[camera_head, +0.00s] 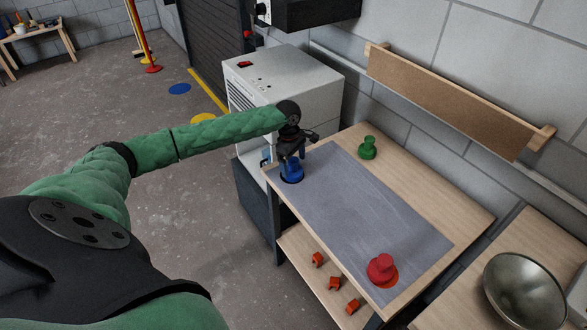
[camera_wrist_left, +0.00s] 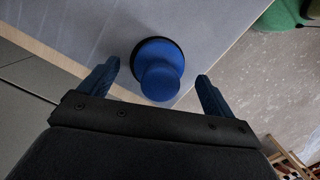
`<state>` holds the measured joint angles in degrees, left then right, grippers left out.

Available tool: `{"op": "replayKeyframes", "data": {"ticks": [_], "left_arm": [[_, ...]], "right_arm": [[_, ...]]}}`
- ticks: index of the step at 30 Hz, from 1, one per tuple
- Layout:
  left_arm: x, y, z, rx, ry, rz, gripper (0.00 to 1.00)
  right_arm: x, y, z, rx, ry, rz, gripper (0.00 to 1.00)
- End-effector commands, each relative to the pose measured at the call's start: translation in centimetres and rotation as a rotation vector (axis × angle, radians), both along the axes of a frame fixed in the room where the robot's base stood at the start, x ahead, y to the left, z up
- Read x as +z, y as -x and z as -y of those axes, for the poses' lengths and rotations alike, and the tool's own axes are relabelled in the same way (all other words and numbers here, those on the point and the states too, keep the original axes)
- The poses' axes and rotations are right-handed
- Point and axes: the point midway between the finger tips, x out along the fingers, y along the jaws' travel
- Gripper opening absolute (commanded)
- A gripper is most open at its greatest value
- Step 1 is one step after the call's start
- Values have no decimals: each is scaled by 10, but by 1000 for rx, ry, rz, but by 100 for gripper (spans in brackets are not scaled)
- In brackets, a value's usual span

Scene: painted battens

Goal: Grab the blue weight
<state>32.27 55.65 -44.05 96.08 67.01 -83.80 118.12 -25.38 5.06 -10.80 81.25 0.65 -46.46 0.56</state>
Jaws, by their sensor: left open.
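The blue weight (camera_head: 292,172) stands upright near the far left corner of the grey mat (camera_head: 350,215) on the wooden table. A dark ring shows around its base. My left gripper (camera_head: 291,153) is just above it, in front of part of it in the head view. In the left wrist view the blue weight (camera_wrist_left: 160,70) lies between and a little beyond the two open fingers of the gripper (camera_wrist_left: 158,85). Neither finger appears to touch it. My right gripper is not in view.
A green weight (camera_head: 368,148) stands on bare wood behind the mat. A red weight (camera_head: 382,268) stands at the mat's near right, over an orange spot. Several orange pieces (camera_head: 335,283) lie on a lower shelf. A metal bowl (camera_head: 522,290) is at right; a white cabinet (camera_head: 285,85) stands behind.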

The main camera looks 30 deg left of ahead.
Motion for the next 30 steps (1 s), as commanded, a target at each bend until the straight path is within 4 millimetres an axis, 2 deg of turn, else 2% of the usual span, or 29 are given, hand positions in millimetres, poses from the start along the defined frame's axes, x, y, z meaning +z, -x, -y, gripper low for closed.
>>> {"op": "replayKeyframes", "data": {"ticks": [6, 14, 25, 26, 30], "left_arm": [[-18, 0, 3, 0, 1, -1, 89], [-21, 1, 3, 0, 0, -1, 89], [-20, 0, 3, -1, 0, 0, 19], [-19, 0, 3, -1, 0, 1, 15], [-19, 0, 3, -1, 0, 1, 15]], "right_arm": [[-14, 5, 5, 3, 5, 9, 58], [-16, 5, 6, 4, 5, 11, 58], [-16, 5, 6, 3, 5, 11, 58], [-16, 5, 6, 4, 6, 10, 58], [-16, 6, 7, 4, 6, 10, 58]]}}
